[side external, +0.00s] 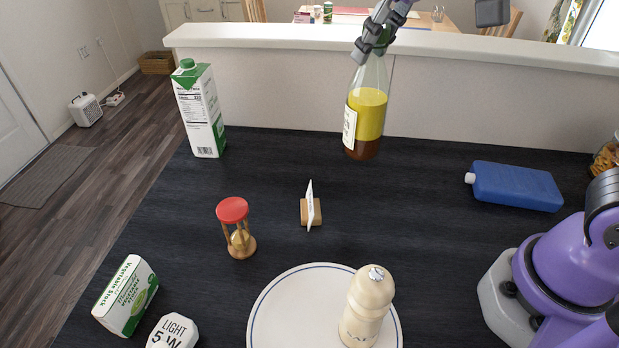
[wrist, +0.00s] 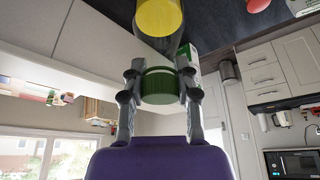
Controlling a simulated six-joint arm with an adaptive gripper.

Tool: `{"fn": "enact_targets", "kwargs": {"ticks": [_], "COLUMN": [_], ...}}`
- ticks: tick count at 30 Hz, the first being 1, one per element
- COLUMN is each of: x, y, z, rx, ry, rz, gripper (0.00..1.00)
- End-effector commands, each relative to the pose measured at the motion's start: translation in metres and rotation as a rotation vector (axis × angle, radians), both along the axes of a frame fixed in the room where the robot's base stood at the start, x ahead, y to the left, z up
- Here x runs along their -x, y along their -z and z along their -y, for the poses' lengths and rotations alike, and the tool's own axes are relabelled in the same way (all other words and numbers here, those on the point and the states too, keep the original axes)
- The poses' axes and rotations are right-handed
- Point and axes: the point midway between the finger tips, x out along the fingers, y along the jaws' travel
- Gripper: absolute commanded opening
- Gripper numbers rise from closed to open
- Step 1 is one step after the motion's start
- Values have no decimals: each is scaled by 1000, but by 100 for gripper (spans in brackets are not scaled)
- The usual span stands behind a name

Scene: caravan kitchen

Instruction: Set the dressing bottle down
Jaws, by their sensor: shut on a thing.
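The dressing bottle (side external: 369,112) is clear, with a yellow layer over a dark brown one and a white label. It is near upright at the back of the dark counter (side external: 420,215), in front of the pale wall. Its base is at or just above the counter; I cannot tell whether it touches. My gripper (side external: 373,42) is shut on the bottle's top from above. In the wrist view, my fingers (wrist: 158,72) sit on either side of the green cap (wrist: 160,87), with the yellow dressing (wrist: 159,16) beyond it.
A carton (side external: 200,112) stands back left, a blue flask (side external: 516,186) lies right. The ledge (side external: 270,38) runs behind. Counter around the bottle's front is clear.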

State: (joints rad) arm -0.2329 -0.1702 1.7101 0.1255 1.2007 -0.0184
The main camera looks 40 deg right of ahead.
Motion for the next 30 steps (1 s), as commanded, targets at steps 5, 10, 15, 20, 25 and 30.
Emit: {"fn": "enact_targets", "kwargs": {"ticks": [5,10,15,20,25,30], "x": [11,7,-2,-14,-24,-27], "y": [3,14,32,53,68,77], "z": [12,29,58,89,114,121], "rx": [-1,1,-1,-3,-2,-2], "ry": [20,29,32,30,25,22], "rz": [4,1,-1,-2,1,2], "gripper": [0,0,0,0,0,0]}}
